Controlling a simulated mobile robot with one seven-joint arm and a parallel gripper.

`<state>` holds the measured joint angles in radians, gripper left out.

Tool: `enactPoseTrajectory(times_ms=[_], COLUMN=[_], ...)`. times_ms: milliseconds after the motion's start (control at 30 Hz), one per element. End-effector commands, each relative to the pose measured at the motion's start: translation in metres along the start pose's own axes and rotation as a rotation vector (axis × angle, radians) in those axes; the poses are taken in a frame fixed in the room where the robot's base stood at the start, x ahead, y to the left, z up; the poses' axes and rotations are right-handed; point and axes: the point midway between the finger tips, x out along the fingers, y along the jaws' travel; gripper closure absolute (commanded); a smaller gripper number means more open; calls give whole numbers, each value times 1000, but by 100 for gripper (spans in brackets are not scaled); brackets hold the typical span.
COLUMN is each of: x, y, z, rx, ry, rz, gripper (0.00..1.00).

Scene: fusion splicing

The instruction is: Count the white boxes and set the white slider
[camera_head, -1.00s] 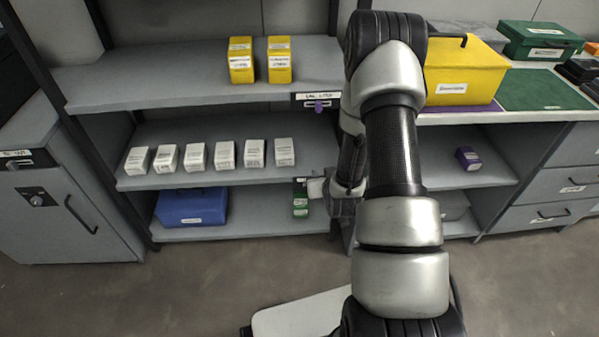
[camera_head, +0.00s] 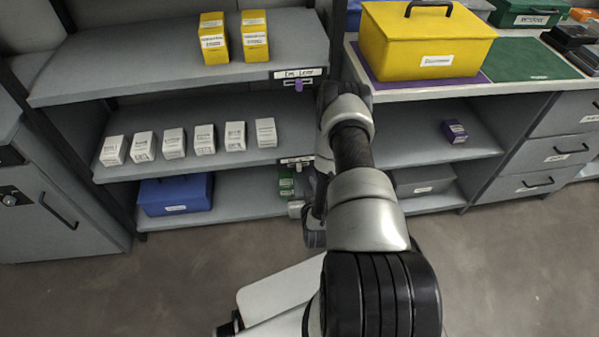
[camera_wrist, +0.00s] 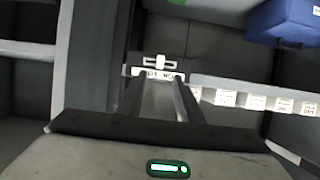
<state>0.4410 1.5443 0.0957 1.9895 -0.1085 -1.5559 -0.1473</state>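Several white boxes (camera_head: 174,142) stand in one row on the middle shelf (camera_head: 254,155) in the head view. Part of the row shows upside down at the right of the wrist view (camera_wrist: 255,103). A label strip with a small white slider (camera_wrist: 160,63) is on the middle shelf's front edge. The strip also shows at the right end of that edge in the head view, where the slider (camera_head: 297,160) is too small to read. My gripper (camera_wrist: 157,88) is open and empty, its fingers pointing at the strip. In the head view my arm hides most of the gripper.
The top shelf holds two yellow boxes (camera_head: 234,37) and a purple slider (camera_head: 298,86) on its edge. A yellow case (camera_head: 425,45) stands on the right counter. A shelf divider (camera_wrist: 90,60) is close beside my gripper.

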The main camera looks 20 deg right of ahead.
Motion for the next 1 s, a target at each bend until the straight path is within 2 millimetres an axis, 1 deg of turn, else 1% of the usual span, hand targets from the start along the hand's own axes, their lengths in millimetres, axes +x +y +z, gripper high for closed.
enactPoseTrajectory(times_ms=[33,300,400,500,633,900,933,1000], x=[13,69,85,95,102,103,103,103], y=[0,0,0,0,0,0,0,0], z=[2,2,2,1,0,0,0,0], rx=[0,0,-1,-1,-1,-1,-1,-1], ry=[4,3,1,0,0,-2,-1,-1], rz=[1,0,0,0,0,0,0,0], gripper=[67,67,67,67,67,67,69,81])
